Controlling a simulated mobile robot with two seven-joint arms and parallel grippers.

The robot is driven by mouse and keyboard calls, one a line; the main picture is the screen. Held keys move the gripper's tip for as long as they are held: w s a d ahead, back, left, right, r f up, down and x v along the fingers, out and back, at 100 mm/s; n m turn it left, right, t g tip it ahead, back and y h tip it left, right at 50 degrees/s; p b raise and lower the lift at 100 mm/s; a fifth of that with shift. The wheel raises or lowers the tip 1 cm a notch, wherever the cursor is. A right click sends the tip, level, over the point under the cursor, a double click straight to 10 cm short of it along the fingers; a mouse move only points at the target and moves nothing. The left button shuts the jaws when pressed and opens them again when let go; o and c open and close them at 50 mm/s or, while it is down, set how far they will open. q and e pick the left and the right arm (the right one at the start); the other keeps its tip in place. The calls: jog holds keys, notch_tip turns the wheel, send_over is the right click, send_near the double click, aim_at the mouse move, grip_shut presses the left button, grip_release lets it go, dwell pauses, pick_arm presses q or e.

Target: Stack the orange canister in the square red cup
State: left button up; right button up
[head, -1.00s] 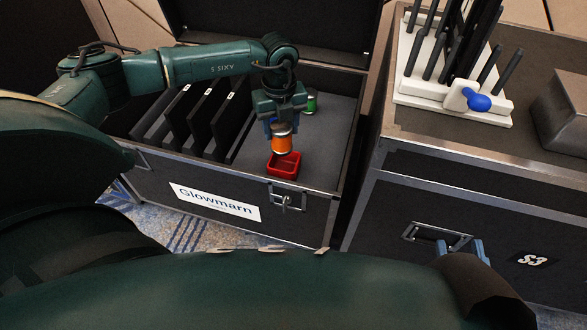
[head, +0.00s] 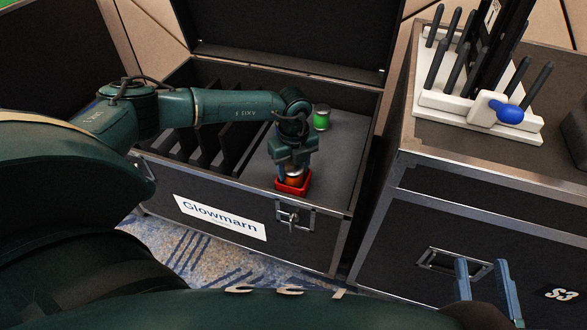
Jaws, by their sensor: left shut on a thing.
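The square red cup (head: 293,188) stands on the grey floor of the open case, near its front wall. My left gripper (head: 292,172) points down over the cup and is shut on the orange canister (head: 293,180). The canister's lower part is inside the cup's rim, and its silver top shows between the fingers. I cannot tell whether it touches the cup's bottom. My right gripper (head: 487,285) is at the lower right, in front of the right-hand case, its two blue fingers apart with nothing between them.
A green canister (head: 321,117) stands behind the cup in the case. Dark upright dividers (head: 215,145) fill the case's left part. The case's front wall (head: 225,218) is close to the cup. A white rack (head: 470,110) with black rods sits on the right-hand case.

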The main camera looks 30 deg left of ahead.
pick_arm(q)
jog(key=shift+f, duration=0.2)
jog(key=o, duration=1.1)
jog(key=shift+o, duration=0.2)
notch_tip(320, 180, up, 6)
jog(key=shift+r+p, duration=0.15)
jog(key=shift+p, duration=1.1)
notch_tip(320, 180, up, 6)
jog(key=p, duration=0.2)
jog(key=shift+r, duration=0.15)
pick_arm(e)
jog(key=shift+d+g+h, duration=0.6)
jog(key=shift+h, duration=0.1)
